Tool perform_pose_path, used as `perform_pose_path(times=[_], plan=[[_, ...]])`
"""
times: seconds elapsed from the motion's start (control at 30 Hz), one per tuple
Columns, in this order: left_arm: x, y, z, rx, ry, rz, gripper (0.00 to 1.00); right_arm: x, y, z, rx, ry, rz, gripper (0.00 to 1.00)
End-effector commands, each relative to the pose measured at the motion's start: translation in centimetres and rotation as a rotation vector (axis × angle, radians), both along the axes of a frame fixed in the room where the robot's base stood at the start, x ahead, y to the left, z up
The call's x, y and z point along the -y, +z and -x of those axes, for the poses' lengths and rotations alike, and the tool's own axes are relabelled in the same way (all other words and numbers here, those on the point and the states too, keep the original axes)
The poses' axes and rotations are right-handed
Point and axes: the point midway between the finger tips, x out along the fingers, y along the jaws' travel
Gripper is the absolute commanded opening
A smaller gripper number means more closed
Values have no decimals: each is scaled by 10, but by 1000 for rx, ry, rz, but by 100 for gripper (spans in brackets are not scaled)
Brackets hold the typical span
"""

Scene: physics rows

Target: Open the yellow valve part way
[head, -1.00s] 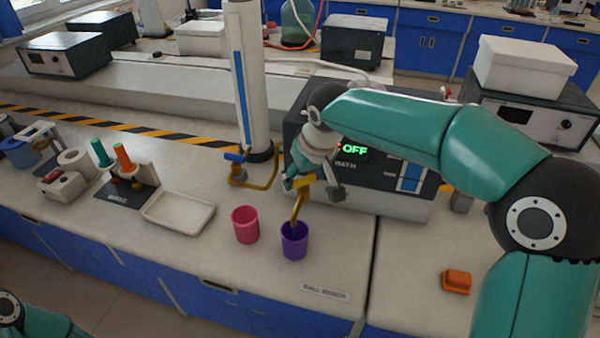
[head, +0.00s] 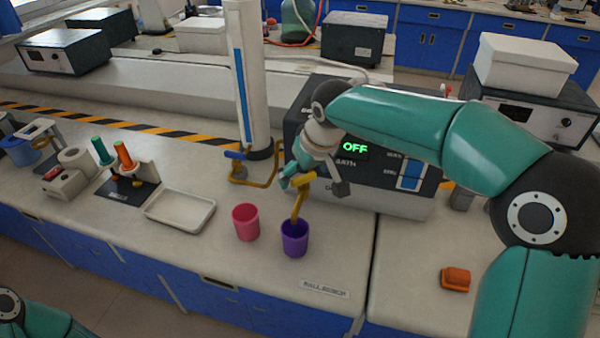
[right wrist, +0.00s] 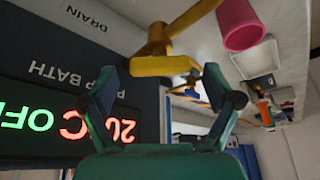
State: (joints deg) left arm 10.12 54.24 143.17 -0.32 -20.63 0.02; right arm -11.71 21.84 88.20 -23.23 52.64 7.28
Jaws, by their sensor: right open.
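The yellow valve (head: 305,181) sits on the front of the dark bath unit (head: 410,200). Its spout runs down into a purple cup (head: 294,242). My right gripper (head: 313,184) is open at the valve handle, with one finger on each side of it in the head view. In the right wrist view the yellow handle (right wrist: 165,65) lies across the space between the open fingertips (right wrist: 160,80); I cannot tell if they touch it. The unit's display shows a green OFF (head: 355,147). My left gripper is out of view.
A pink cup (head: 246,222) stands just left of the purple one. A white tray (head: 180,226) lies farther left. A tall white column (head: 246,70) with a blue-handled tap (head: 235,155) rises behind. An orange block (head: 455,279) lies at right. The bench front is otherwise clear.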

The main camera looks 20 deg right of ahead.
Motion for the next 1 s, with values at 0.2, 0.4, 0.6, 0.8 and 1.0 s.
perform_pose_path(times=[0.2,0.4,0.6,0.8,1.0], plan=[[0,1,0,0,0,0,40,0,3,1,-1,0,0,90],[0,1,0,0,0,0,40,2,26,9,3,0,-2,90],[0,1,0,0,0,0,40,5,63,24,4,-1,-1,90],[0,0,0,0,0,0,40,8,95,37,3,0,-1,90],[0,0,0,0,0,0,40,9,108,43,-1,1,0,90]])
